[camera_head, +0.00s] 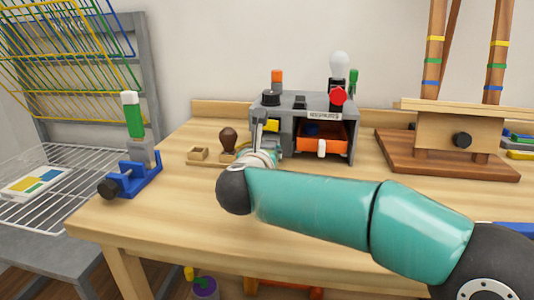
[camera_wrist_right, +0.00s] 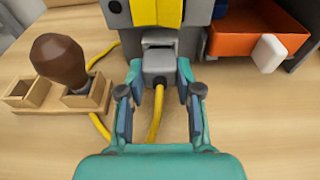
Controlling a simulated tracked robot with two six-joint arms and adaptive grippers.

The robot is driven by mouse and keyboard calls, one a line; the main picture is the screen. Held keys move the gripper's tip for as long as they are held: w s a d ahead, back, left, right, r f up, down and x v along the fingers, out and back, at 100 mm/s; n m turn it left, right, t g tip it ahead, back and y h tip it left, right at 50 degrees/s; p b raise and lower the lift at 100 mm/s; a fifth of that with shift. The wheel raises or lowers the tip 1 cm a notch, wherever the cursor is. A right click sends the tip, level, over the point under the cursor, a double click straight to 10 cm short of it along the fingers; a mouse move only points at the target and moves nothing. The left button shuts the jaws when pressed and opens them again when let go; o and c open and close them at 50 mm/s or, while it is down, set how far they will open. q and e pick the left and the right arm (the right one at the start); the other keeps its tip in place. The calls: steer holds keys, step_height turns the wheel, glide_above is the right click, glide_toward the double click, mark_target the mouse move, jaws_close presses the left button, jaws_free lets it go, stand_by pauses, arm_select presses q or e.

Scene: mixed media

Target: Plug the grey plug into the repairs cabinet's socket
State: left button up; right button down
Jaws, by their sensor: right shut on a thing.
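The grey plug (camera_wrist_right: 157,68) with its yellow cable (camera_wrist_right: 155,112) is between the fingers of my right gripper (camera_wrist_right: 160,76), which is shut on it. In the head view my right gripper (camera_head: 260,142) is at the left front of the grey repairs cabinet (camera_head: 345,125), largely hidden behind my own arm. In the wrist view the plug is right in front of the cabinet's grey front (camera_wrist_right: 193,22), below a yellow panel (camera_wrist_right: 157,12). I cannot tell whether the plug touches or enters a socket. My left gripper is out of view.
An orange drawer (camera_head: 320,136) with a white handle stands to the right. A wooden stand with a brown-knobbed stamp (camera_head: 229,139) is left of the plug. A blue vise (camera_head: 140,176) is farther left, a wooden rack (camera_head: 450,170) at right. The table front is clear.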

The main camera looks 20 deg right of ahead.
steer(key=shift+w+d, duration=0.15)
steer(key=shift+w, duration=0.05)
steer(key=c, duration=0.7)
jaws_free()
steer(key=shift+s, duration=0.1)
steer(key=shift+b+v, duration=0.55)
steer(key=shift+v, duration=1.95)
